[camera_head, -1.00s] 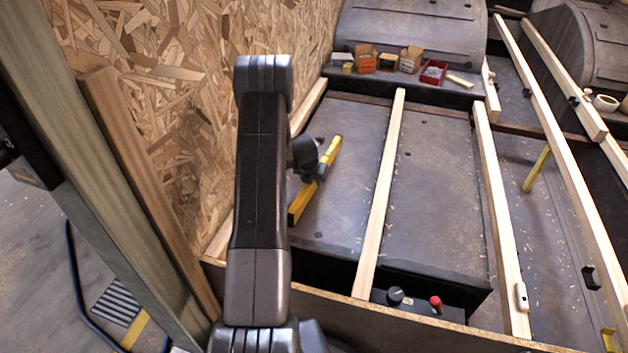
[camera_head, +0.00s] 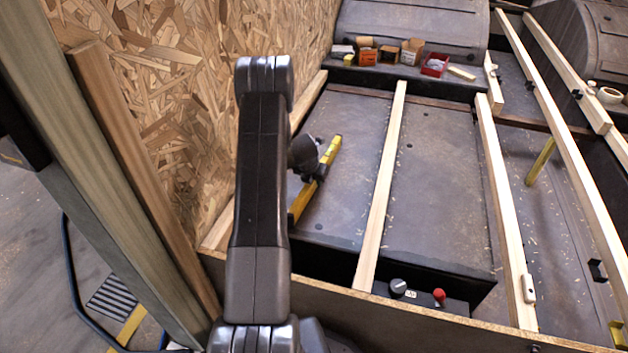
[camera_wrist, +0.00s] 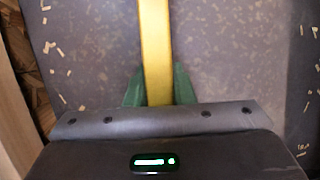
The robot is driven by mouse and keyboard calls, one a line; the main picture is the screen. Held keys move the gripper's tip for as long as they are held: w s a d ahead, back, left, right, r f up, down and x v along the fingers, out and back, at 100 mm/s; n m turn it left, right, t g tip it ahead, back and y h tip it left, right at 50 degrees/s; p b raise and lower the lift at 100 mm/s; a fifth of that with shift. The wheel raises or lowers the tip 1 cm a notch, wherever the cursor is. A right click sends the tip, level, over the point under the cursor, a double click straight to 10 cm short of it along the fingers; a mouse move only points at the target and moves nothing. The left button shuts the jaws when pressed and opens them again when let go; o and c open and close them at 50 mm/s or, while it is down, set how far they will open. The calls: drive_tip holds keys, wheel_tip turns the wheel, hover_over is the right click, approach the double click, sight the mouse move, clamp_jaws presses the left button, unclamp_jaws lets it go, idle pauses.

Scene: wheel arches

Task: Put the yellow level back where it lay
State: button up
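The yellow level (camera_head: 329,152) is a long yellow bar over the grey panel, left of the middle wooden slat. Part of it is hidden behind my arm. My gripper (camera_head: 318,172) is at the middle part of the level. In the wrist view, the green fingers of my gripper (camera_wrist: 160,86) are shut on the level (camera_wrist: 156,45), one on each side. The level runs straight up out of that picture. I cannot tell how high it is above the panel.
Wooden slats (camera_head: 386,180) cross the grey panels (camera_head: 440,190). The chipboard wall (camera_head: 190,90) stands close on the left. Small boxes (camera_head: 411,50) stand at the back by the wheel arch (camera_head: 410,25). A control box with knobs (camera_head: 418,294) is in front. Another yellow bar (camera_head: 540,161) is at right.

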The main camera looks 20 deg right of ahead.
drive_tip(key=o, duration=0.5)
drive_tip(key=p+v, duration=0.5)
drive_tip(key=v, duration=0.9)
drive_tip(key=shift+f, duration=0.1)
drive_tip(key=b+x, duration=0.5)
drive_tip(key=x, duration=0.9)
drive_tip(key=shift+f, duration=0.2)
wheel_tip(320, 180, up, 2)
drive_tip(key=shift+w+r+p, duration=0.1)
drive_tip(key=shift+p, duration=0.3)
drive_tip(key=shift+r+p, duration=0.45)
